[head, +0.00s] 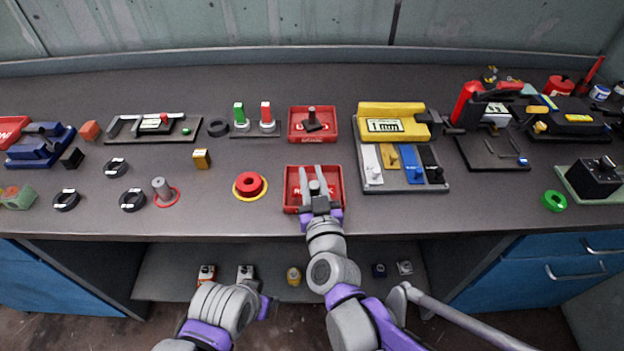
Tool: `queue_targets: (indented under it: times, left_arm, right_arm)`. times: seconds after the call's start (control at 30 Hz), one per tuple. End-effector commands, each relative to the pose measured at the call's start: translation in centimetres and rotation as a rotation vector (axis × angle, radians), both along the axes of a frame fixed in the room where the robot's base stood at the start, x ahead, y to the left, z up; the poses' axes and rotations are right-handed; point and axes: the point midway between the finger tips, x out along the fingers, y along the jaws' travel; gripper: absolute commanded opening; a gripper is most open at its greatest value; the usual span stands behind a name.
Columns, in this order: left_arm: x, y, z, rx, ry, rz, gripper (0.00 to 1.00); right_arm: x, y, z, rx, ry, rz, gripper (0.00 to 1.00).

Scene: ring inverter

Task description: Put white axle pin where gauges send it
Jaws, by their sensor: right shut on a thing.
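My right gripper (317,188) is over the front red tray (290,192), its grey fingers closed around a small pale upright pin (314,186), which looks like the white axle pin. The fingers hide part of it, and I cannot tell whether it touches the tray floor. A yellow gauge (392,109) reading "1mm" stands behind a grey board with white, yellow, blue and black blocks (371,162). A red and black gauge (470,103) stands further right. My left gripper (265,303) is low, in front of the bench; its fingers are mostly hidden.
A back red tray (294,125) holds a dark pin on a base. A grey pin (162,189) stands on a red ring mark.

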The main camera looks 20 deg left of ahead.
Motion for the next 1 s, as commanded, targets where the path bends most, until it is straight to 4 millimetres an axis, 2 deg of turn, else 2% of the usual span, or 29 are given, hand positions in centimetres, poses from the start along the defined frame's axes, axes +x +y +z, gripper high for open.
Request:
queue_targets:
  times: [0.27,0.3,0.43,0.8,1.0]
  left_arm:
    - [0.0,0.0,-0.1,0.0,0.0,0.0,0.5]
    - [0.0,0.0,0.0,0.0,0.0,0.0,0.5]
    - [0.0,0.0,0.0,0.0,0.0,0.0,0.5]
    - [0.0,0.0,0.4,0.0,-0.001,0.0,0.5]
    - [0.0,0.0,1.0,0.0,-0.003,0.0,0.5]
  right_arm:
    - [0.0,0.0,-0.2,0.0,-0.001,0.0,0.0]
    - [0.0,0.0,-0.2,0.0,0.0,0.0,0.36]
    - [0.0,0.0,-0.1,0.0,0.0,0.0,0.59]
    - [-0.1,0.0,0.4,0.0,-0.001,0.0,0.59]
    - [-3.2,-1.4,0.4,0.002,0.0,0.002,0.59]
